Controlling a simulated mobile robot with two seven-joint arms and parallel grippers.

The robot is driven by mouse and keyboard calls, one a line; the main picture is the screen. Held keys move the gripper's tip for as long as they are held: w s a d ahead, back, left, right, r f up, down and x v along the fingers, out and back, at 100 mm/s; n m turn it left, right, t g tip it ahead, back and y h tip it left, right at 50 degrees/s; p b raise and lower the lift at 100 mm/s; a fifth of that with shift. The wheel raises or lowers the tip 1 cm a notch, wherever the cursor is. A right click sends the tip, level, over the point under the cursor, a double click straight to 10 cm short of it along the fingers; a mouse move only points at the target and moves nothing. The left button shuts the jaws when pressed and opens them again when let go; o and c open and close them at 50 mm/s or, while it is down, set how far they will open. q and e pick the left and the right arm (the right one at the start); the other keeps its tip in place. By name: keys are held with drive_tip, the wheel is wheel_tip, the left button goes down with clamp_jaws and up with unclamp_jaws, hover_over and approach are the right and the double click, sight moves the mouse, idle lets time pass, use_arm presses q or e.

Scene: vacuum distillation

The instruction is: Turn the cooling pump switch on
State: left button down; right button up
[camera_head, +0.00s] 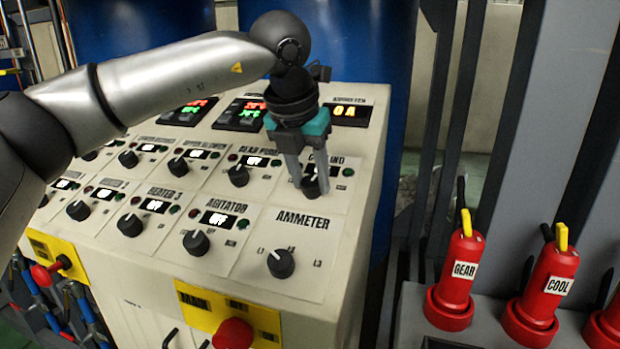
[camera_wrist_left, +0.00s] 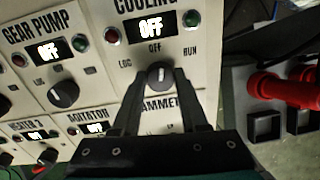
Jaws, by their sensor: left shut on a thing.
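The cooling pump switch is a dark round knob (camera_head: 311,188) on the sloped cream panel (camera_head: 350,165), below the ammeter readout. In the left wrist view the knob (camera_wrist_left: 159,73) sits under a partly cut-off "COOLING" label, with LOC, OFF and RUN marked around it. Its white pointer line points up toward OFF. The display above it (camera_wrist_left: 154,30) reads OFF. My left gripper (camera_head: 309,186) comes down from above and is shut on the knob, one finger on each side. The fingers hide part of the knob in the head view. My right gripper is not in view.
The gear pump knob (camera_head: 238,175) is left of the switch, with the agitator knob (camera_head: 196,243) and ammeter knob (camera_head: 280,263) below. Red "GEAR" (camera_head: 457,275) and "COOL" (camera_head: 548,285) units stand to the right. Blue drums (camera_head: 345,50) are behind the panel.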

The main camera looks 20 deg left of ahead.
use_arm(q)
drive_tip(key=m, duration=0.3)
drive_tip(key=shift+m, duration=0.4)
drive_tip(key=m+p, duration=0.1)
drive_tip(key=m, duration=0.3)
drive_tip(key=shift+r+m, duration=0.1)
drive_tip(key=shift+m, duration=0.3)
drive_tip(key=shift+c, duration=2.2)
unclamp_jaws()
drive_tip(key=v, duration=1.5)
drive_tip(key=shift+w+r+p, duration=0.2)
drive_tip(key=shift+w+p, duration=0.05)
drive_tip(key=shift+p, duration=0.2)
